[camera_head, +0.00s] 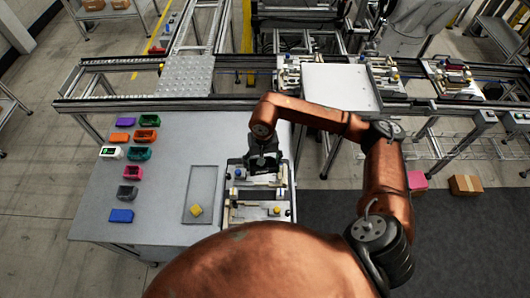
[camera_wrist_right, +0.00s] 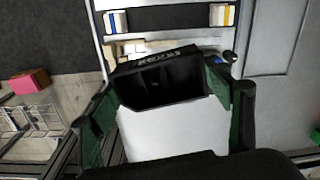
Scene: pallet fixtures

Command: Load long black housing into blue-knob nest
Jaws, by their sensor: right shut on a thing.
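My right gripper (camera_head: 263,160) is over the far end of the fixture pallet (camera_head: 232,214) on the table. In the right wrist view, its green-padded fingers are shut on the black housing (camera_wrist_right: 158,82), an open box shape. In the head view, the housing cannot be told apart from the dark gripper. A blue knob (camera_wrist_right: 228,57) shows just beyond the housing's right end in the wrist view. The housing and gripper hide much of the nest beside that knob. I cannot tell whether the housing touches the nest. My left gripper is not in view.
Several coloured bins and blocks, such as a blue block (camera_head: 121,215), stand on the left of the table (camera_head: 160,190). A conveyor frame (camera_head: 130,104) runs behind.

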